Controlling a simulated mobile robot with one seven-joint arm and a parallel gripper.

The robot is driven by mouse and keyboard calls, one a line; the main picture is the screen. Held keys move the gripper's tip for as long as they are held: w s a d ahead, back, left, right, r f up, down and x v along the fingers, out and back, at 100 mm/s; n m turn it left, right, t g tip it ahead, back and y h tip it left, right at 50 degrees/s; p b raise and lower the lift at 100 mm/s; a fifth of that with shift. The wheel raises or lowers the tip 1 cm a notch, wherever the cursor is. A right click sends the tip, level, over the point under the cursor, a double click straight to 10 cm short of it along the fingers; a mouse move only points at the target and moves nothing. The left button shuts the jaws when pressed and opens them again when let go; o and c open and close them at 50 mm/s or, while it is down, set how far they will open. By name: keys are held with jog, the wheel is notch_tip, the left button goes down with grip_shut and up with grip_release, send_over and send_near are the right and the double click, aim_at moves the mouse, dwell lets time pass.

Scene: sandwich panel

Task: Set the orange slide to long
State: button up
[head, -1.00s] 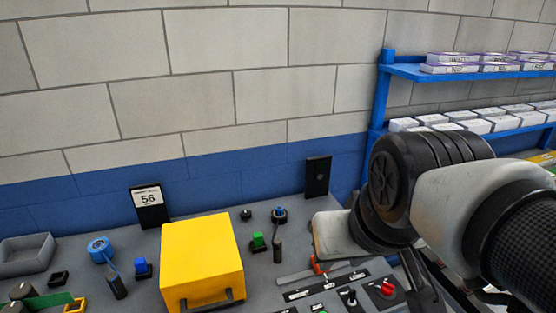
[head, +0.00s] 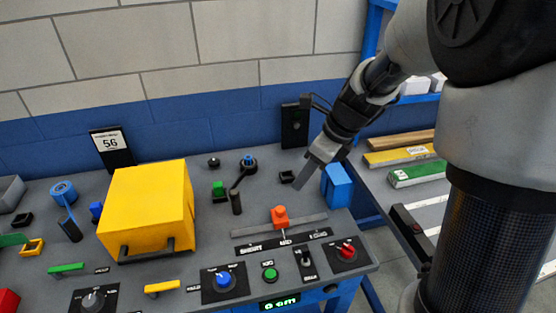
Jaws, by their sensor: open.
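The orange slide (head: 280,217) sits near the middle of its grey track (head: 308,222) on the panel. The label strip (head: 284,241) below the track reads SHORT, MED and LONG from left to right, and the slide stands about at MED. My gripper (head: 297,179) is open and empty. It points down and left, above and behind the slide, a little to its right, and apart from it.
A yellow box (head: 150,210) stands left of the slide. A blue block (head: 337,186) is at the panel's right edge. A red knob (head: 347,250), a black switch (head: 304,257) and a green button (head: 269,274) lie in front of the track.

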aim_at(280, 209)
jog(key=b+x, duration=0.2)
jog(key=x, duration=1.5)
jog(key=shift+s+b, duration=0.1)
jog(key=shift+b, duration=0.25)
